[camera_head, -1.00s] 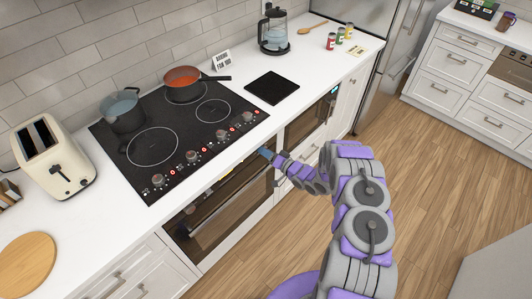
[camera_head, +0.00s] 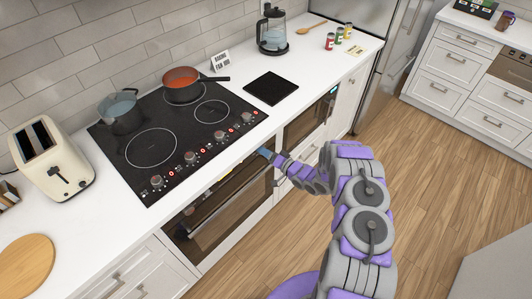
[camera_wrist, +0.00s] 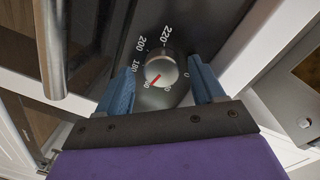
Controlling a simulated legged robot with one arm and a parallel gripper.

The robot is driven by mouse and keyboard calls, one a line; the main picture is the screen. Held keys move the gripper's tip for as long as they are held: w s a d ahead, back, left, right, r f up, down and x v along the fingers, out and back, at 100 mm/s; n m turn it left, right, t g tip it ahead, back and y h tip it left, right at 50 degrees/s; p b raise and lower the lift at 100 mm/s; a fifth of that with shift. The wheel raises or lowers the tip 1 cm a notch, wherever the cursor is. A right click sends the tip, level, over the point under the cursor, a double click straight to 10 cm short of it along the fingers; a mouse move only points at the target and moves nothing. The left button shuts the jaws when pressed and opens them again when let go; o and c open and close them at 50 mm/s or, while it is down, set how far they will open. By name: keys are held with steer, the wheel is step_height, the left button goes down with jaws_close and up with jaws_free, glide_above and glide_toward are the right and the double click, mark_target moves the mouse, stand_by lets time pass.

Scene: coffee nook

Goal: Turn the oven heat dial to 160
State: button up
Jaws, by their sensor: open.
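The oven heat dial (camera_wrist: 161,68) is a round silver knob with a red pointer on the dark oven panel. Numbers 220, 200 and 180 and a 0 show around it. The pointer aims at the lower left, toward a partly hidden label that seems to end in 60. My gripper (camera_wrist: 162,64) is open, with one blue finger on each side of the dial; I cannot tell if either finger touches it. In the head view my gripper (camera_head: 264,153) is at the top right of the oven (camera_head: 215,208), and the dial is hidden there.
A metal handle bar (camera_wrist: 49,45) runs close by at the left of the wrist view. The wooden floor (camera_head: 420,190) is clear.

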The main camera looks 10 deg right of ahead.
steer(key=p+v, duration=0.1)
steer(key=v, duration=1.6)
steer(key=shift+s, duration=0.2)
steer(key=shift+f, duration=0.1)
steer(key=w+a+n+b, duration=0.1)
steer(key=w+a+b, duration=0.1)
steer(key=w+a, duration=0.1)
steer(key=w+a+n+t+b, duration=0.1)
steer(key=w+a+n, duration=0.1)
steer(key=w+a, duration=0.2)
steer(key=w+a+n+b, duration=0.1)
steer(key=w+a+b, duration=0.1)
steer(key=w, duration=0.4)
steer(key=shift+w+a+f+h+b, duration=0.3)
steer(key=shift+w+a+f+h, duration=0.1)
steer(key=shift+a, duration=0.25)
